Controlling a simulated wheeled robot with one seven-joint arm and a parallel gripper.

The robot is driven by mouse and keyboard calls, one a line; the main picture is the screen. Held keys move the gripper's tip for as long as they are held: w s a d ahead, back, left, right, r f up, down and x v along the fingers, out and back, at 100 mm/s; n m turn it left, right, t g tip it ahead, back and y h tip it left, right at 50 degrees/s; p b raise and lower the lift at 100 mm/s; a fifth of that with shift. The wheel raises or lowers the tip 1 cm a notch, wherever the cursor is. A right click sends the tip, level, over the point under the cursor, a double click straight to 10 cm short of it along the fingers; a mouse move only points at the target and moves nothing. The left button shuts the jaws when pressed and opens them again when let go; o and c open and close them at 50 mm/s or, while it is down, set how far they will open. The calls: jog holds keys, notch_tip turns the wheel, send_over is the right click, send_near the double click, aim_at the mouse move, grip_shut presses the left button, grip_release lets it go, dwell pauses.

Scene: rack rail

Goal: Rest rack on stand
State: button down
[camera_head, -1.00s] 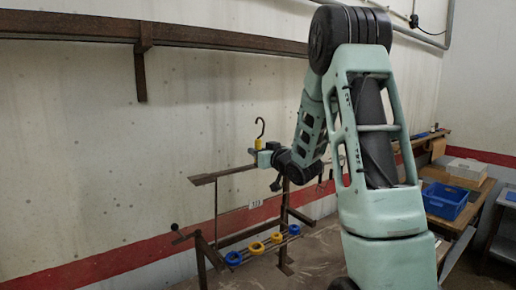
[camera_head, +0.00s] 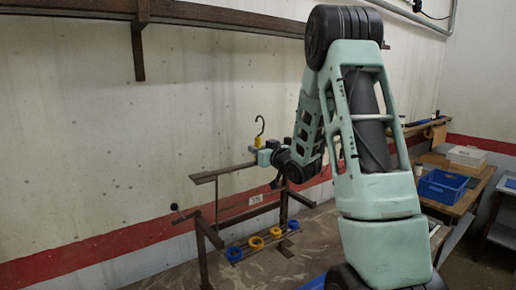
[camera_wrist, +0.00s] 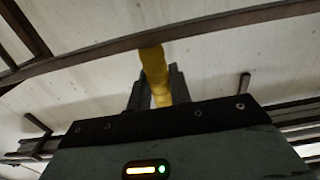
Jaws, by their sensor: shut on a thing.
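A thin rod hangs from the bar. Several blue and yellow rings (camera_head: 256,243) sit in a row low down. My gripper (camera_head: 262,157) is shut on the yellow grip, which also shows between the dark fingers in the wrist view (camera_wrist: 155,75). The brown stand (camera_head: 202,240) has uprights on the table and a dark knob at its left. The rack overlaps the stand in the picture; I cannot tell whether they touch.
A brown wall beam (camera_head: 230,18) with a bracket runs above on the left. A blue crate (camera_head: 442,186) and a white box (camera_head: 466,156) are on a side bench at right. The table (camera_head: 315,245) has bare room right of the stand. My arm covers the middle right.

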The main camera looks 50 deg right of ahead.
notch_tip(320, 180, down, 9)
jog(key=b, duration=0.4)
jog(key=shift+r+b, duration=0.15)
jog(key=shift+b, duration=0.15)
dwell(0.5)
jog(key=shift+w, duration=0.1)
jog(key=shift+f, duration=0.3)
dwell(0.3)
notch_tip(320, 180, down, 7)
jog(key=b, duration=0.5)
jog(key=shift+f, duration=0.2)
dwell(0.8)
jog(key=shift+f+b, duration=0.3)
jog(key=shift+b, duration=0.3)
dwell(0.4)
jog(key=c, duration=1.3)
grip_release()
jog(key=shift+o, duration=0.6)
